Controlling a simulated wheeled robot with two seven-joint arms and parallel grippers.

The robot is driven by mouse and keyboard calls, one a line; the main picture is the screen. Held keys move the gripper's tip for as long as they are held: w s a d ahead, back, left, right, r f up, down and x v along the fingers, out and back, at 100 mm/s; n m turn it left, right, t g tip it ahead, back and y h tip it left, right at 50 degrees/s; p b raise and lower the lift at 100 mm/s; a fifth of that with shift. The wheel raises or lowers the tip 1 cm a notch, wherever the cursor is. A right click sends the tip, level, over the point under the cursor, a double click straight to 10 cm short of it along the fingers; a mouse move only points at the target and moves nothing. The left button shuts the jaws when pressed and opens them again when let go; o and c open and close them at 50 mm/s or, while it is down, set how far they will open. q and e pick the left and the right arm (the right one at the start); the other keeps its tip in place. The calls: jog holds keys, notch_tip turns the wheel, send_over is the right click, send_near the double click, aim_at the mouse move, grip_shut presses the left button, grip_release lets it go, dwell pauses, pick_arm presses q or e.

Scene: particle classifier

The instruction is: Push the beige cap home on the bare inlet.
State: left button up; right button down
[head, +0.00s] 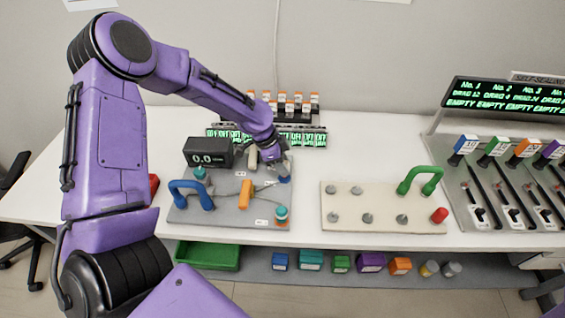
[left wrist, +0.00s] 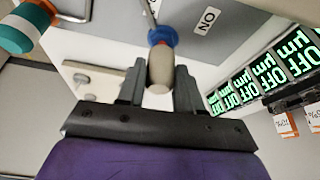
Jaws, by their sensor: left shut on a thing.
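My left gripper (head: 278,166) reaches down over the back right part of the grey board (head: 225,212). In the left wrist view, its two fingers (left wrist: 159,90) are shut on the rounded beige cap (left wrist: 161,68). The cap's far end meets or lies right in front of a blue-ringed inlet (left wrist: 161,36); I cannot tell how deep it sits. In the head view the blue inlet (head: 285,179) shows just below the gripper, and the fingers mostly hide the cap. My right gripper is not in view.
A black display (head: 208,153) reading 0.0 stands behind. A beige pegged board (head: 380,226) with a green handle lies to the right, with bare table between.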

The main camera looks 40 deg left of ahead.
pick_arm(q)
jog(key=shift+f+b, duration=0.45)
jog(key=shift+f, duration=0.35)
jog(key=o, duration=1.1)
jog(key=v, duration=1)
jog(key=shift+r+b, duration=0.25)
jog(key=shift+b, duration=0.05)
jog(key=shift+r, duration=0.1)
